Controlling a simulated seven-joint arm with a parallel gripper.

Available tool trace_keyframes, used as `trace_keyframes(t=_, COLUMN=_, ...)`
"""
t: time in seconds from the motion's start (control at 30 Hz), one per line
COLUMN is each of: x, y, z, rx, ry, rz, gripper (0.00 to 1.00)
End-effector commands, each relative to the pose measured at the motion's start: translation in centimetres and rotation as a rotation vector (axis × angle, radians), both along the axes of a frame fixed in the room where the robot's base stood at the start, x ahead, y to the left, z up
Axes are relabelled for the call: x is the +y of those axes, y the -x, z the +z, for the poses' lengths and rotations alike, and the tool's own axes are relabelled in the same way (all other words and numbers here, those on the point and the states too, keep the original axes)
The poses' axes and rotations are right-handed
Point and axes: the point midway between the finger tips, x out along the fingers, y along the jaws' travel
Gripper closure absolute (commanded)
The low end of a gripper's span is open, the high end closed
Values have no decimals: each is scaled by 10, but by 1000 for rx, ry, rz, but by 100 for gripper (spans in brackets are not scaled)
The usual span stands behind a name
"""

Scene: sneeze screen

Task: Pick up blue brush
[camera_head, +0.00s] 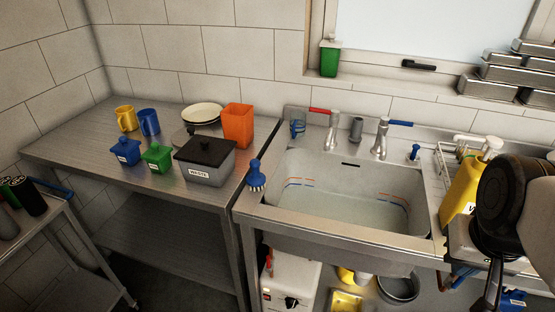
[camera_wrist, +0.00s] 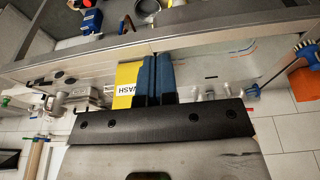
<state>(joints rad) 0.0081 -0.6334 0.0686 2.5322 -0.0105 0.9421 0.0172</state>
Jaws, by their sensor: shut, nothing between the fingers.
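The blue brush (camera_head: 256,177) is at the left rim of the sink, close to the right edge of the steel table, with its pale bristles low. My gripper (camera_wrist: 157,60) shows in the wrist view with its two blue fingers shut together and nothing between them. In the head view my arm is at the far right, well apart from the brush, and its fingertips are not clear.
A yellow bottle (camera_head: 463,189) stands right of the sink (camera_head: 340,238); in the wrist view the bottle (camera_wrist: 127,84) is beside my fingers. Taps (camera_head: 381,138) rise behind the basin. A grey waste box (camera_head: 205,165) and orange container (camera_head: 238,125) stand left of the brush.

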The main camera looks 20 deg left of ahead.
Motion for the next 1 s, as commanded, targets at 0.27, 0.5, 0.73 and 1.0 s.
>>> trace_keyframes(t=0.27, x=0, y=0, z=0, rx=0, ry=0, rz=0, gripper=100)
trace_keyframes(t=0.5, x=0, y=0, z=0, rx=0, ry=0, rz=0, gripper=79)
trace_keyframes(t=0.73, x=0, y=0, z=0, rx=0, ry=0, rz=0, gripper=43)
trace_keyframes(t=1.0, x=0, y=0, z=0, rx=0, ry=0, rz=0, gripper=35)
